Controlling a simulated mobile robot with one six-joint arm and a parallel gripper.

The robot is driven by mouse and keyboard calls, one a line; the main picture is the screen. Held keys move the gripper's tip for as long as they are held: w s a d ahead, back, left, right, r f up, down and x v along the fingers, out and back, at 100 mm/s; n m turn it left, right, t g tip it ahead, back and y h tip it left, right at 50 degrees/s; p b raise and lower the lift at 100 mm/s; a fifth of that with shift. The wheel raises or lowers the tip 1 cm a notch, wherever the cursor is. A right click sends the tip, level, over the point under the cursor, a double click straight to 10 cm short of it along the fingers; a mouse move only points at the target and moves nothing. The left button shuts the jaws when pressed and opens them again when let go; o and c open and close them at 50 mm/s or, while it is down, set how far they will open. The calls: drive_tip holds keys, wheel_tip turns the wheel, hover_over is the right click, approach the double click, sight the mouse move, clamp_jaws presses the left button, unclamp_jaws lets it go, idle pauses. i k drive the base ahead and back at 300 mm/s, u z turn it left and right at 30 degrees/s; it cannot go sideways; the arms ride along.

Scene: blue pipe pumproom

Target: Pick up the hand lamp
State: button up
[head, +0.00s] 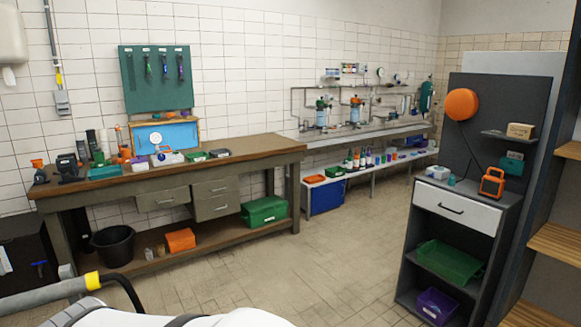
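An orange-framed object that looks like the hand lamp (493,182) stands upright on the top of a dark grey cabinet (408,240) at the right. It is near the right end of that top, beside the cabinet's dark back panel. Its face is too small to make out clearly. My gripper is not in view.
Wooden shelves (555,240) stand close on the right. A long workbench (225,160) lines the left wall. The tiled floor (320,270) between is clear.

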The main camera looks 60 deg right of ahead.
sight(491, 188)
drive_tip(key=z, duration=3.2)
drive_tip(key=i, duration=1.3)
drive_tip(key=u, duration=0.25)
drive_tip(key=i, duration=1.85)
drive_tip(key=z, duration=0.45)
